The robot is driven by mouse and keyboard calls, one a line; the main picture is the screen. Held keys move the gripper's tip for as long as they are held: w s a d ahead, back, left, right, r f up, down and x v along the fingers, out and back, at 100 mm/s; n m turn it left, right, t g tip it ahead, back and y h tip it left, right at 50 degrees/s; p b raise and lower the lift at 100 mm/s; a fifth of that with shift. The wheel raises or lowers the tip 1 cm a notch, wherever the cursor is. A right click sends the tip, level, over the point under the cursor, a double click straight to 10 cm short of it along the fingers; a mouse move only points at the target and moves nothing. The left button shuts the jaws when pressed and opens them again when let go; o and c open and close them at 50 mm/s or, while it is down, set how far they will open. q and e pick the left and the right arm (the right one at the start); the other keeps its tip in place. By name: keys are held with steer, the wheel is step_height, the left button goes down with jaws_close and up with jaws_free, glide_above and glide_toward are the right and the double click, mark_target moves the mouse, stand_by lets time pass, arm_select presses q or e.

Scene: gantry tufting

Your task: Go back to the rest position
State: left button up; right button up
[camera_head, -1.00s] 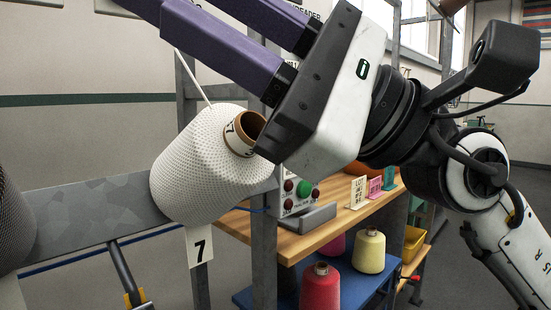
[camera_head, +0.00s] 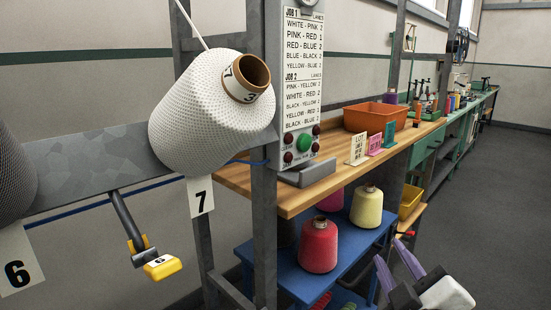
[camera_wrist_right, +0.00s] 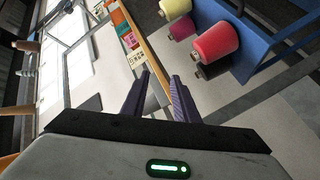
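My right gripper (camera_head: 389,250) is low at the right of the head view, with its purple fingers pointing up and apart. In the right wrist view the fingers (camera_wrist_right: 158,76) stand apart with nothing between them. A white cone of yarn (camera_head: 205,115) is tilted on the grey rail (camera_head: 95,175) above the number 7 tag (camera_head: 200,196). The right gripper is well clear of this cone. My left gripper is not in view.
The wooden bench (camera_head: 290,200) holds a control panel (camera_head: 302,100), small lot signs (camera_head: 374,143) and an orange bin (camera_head: 376,116). Red (camera_head: 319,246) and yellow (camera_head: 367,206) cones stand on a blue shelf (camera_head: 340,268) below. Floor (camera_head: 490,210) at the right is clear.

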steer(key=s+d+f+m+g, duration=0.1)
steer(key=s+f+m+g, duration=0.1)
steer(key=s+f+g, duration=0.5)
steer(key=s+d+f+m, duration=0.15)
steer(key=s+f, duration=0.35)
steer(key=f, duration=0.7)
steer(key=s+a+f+m+g+y, duration=0.1)
steer(key=s+f+m+g, duration=0.2)
steer(key=s, duration=0.5)
steer(key=s+f+m+g, duration=0.1)
steer(key=s+f+g, duration=0.2)
steer(key=s+f, duration=0.35)
steer(key=w+a+f+t+y, duration=0.2)
steer(key=a+f, duration=0.4)
steer(key=f, duration=0.4)
steer(key=w+t, duration=0.1)
steer(key=t, duration=0.1)
steer(key=shift+w+a+n+t+y, duration=0.15)
steer(key=shift+w+n+t+y, duration=0.15)
steer(key=shift+n+t+y, duration=0.1)
